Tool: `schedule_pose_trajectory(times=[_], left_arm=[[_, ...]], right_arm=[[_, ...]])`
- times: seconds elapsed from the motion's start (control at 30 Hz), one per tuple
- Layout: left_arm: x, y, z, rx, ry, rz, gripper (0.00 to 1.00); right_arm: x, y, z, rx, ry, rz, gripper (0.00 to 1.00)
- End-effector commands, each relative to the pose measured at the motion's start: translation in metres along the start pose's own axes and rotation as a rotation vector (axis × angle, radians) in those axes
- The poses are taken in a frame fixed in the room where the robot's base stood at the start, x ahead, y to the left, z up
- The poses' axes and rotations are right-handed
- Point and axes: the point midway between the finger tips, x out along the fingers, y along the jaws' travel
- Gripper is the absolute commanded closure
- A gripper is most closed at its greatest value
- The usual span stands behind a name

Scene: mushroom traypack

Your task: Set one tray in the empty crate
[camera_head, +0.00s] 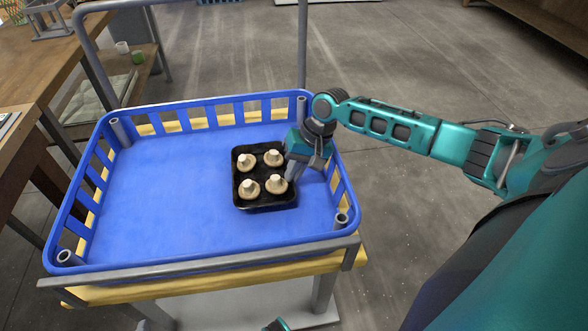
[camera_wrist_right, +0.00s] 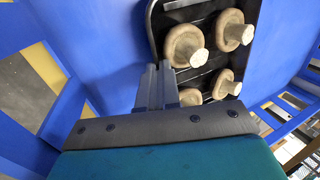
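The blue crate (camera_head: 165,225) stands open in the middle of the head view. One black tray (camera_head: 236,190) with several pale mushrooms sits inside, right of the crate's middle, and looks level. It also shows in the right wrist view (camera_wrist_right: 207,79). My right gripper (camera_head: 291,172) reaches in over the crate's right wall and is at the tray's right edge. In the wrist view its two fingers (camera_wrist_right: 157,72) are close together, with the tray's rim at their tips; they appear shut on that rim. The head view does not clearly show whether the tray touches the crate floor.
The crate rests on a metal-framed stand (camera_head: 215,258) with a yellowish board. The crate's left side is bare. Open grey floor lies behind and to the right.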

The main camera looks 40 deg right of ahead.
Motion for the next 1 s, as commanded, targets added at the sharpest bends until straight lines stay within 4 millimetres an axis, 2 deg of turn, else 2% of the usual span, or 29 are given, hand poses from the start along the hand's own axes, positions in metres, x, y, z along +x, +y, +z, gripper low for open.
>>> schedule_pose_trajectory(times=[0.13,0.47,0.77,0.87,1.0], left_arm=[[-0.001,0.000,-0.001,0.001,0.000,0.000,0.21],[0.000,0.000,0.000,0.001,0.000,0.000,0.21],[-0.002,-0.001,-0.001,0.001,0.000,-0.001,0.21],[-0.005,-0.001,-0.006,0.001,0.004,-0.003,0.21],[-0.011,-0.003,-0.015,0.003,0.011,-0.011,0.21]], right_arm=[[0.002,0.001,0.000,0.000,0.001,-0.001,1.00],[0.002,0.001,0.000,0.000,0.001,-0.001,0.68],[-0.001,0.001,0.000,0.000,0.000,0.001,0.68],[-0.013,0.001,0.000,0.000,0.002,0.002,0.68],[-0.043,0.001,0.000,0.000,0.002,0.002,0.68]])
